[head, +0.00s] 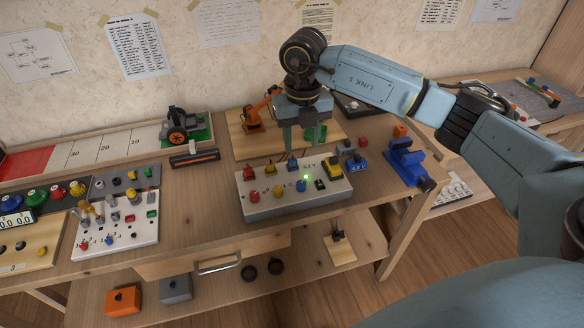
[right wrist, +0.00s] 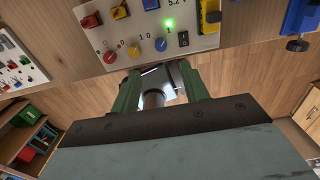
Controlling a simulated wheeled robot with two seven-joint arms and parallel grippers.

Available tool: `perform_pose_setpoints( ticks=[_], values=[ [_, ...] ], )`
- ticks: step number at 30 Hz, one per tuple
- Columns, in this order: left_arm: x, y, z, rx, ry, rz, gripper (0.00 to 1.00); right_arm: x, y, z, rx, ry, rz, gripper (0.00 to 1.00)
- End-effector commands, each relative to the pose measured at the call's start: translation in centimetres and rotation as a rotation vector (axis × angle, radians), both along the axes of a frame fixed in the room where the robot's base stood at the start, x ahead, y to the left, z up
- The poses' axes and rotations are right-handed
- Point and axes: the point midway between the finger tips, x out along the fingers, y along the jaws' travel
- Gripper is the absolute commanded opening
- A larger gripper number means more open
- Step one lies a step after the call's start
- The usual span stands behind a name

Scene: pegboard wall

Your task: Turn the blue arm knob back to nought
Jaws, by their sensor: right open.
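A light grey control box (head: 262,210) stands on the bench, with red, yellow and blue knobs in two rows. A round blue knob (head: 301,186) is in its front row, and another blue control (head: 293,164) is behind it; I cannot tell which is the arm knob. In the right wrist view the front blue knob (right wrist: 161,44) lies just beyond the fingertips, with 0 and 1 marks beside it. Its pointer direction is too small to read. My right gripper (head: 304,150) points down, open and empty, over the back of the box, apart from the knobs. My left gripper is not in view.
A lit green lamp (head: 305,177), a black switch (head: 320,184) and a yellow block (head: 333,169) crowd the knob. A blue vise (head: 405,162) stands to the right. A small orange robot arm (head: 254,120) stands behind. A white switch panel (head: 118,236) is at left.

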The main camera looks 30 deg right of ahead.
Motion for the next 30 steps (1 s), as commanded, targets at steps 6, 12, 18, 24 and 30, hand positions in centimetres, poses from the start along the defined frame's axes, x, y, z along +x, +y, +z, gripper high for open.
perform_pose_setpoints(
  ticks=[6, 12, 18, 24, 30],
  values=[
    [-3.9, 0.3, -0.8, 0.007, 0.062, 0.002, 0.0, -0.1, 0.0, -3.8, 0.0, 0.006, 0.001, 0.45],
    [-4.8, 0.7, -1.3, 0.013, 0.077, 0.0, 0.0, -0.1, 0.0, -8.2, 0.001, 0.005, 0.001, 0.45],
    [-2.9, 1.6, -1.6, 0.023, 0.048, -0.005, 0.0, -0.1, 0.1, -11.4, 0.003, 0.003, 0.001, 0.45],
    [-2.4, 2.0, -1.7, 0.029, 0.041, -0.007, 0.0, -0.1, 0.0, -12.8, 0.002, 0.001, 0.002, 0.45],
    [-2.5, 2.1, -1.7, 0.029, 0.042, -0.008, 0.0, -0.1, 0.1, -13.0, 0.002, 0.001, 0.002, 0.45]
  ],
)
